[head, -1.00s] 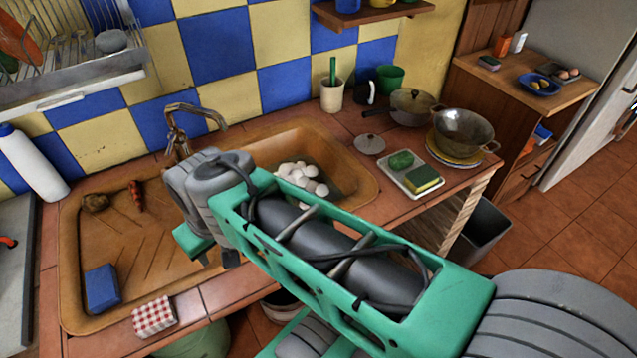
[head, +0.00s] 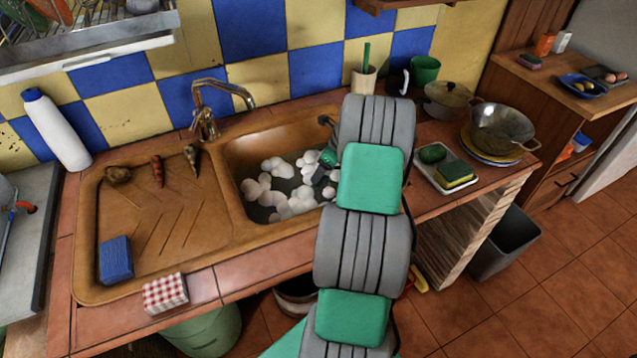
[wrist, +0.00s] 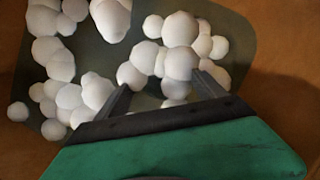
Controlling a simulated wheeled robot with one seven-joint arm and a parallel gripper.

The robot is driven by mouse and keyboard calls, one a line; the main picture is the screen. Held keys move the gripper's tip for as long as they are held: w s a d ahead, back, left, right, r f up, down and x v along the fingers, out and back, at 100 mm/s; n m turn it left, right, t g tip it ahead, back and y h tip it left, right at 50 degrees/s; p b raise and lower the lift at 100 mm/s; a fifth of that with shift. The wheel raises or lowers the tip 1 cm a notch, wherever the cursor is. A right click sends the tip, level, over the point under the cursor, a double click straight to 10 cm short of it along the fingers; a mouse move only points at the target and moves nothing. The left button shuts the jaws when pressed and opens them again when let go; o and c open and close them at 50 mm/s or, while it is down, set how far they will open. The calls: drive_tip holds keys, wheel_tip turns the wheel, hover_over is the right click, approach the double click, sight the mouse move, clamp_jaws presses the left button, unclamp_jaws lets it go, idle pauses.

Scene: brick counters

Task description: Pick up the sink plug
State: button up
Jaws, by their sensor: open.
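I cannot make out a sink plug in either view; white foam and dark water hide much of the basin floor. The foam (head: 262,190) lies in clumps in the brown sink basin (head: 233,168). My gripper (head: 318,178) is low in the right part of the basin, partly hidden by my arm in the head view. In the wrist view my gripper (wrist: 163,92) is open, its two fingers apart and pointing into the foam (wrist: 176,60). Nothing can be seen held between them.
The tap (head: 207,105) stands behind the basin. The drainboard to the left holds a blue sponge (head: 115,260) and several small food scraps. A checked cloth (head: 165,293) lies at the front edge. A tray with sponges (head: 455,173) is right of my arm.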

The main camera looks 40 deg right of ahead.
drive_tip(key=x, duration=0.4)
drive_tip(key=shift+f, duration=0.2)
drive_tip(key=shift+c, duration=0.2)
drive_tip(key=c, duration=1.5)
drive_tip(key=shift+o, duration=0.2)
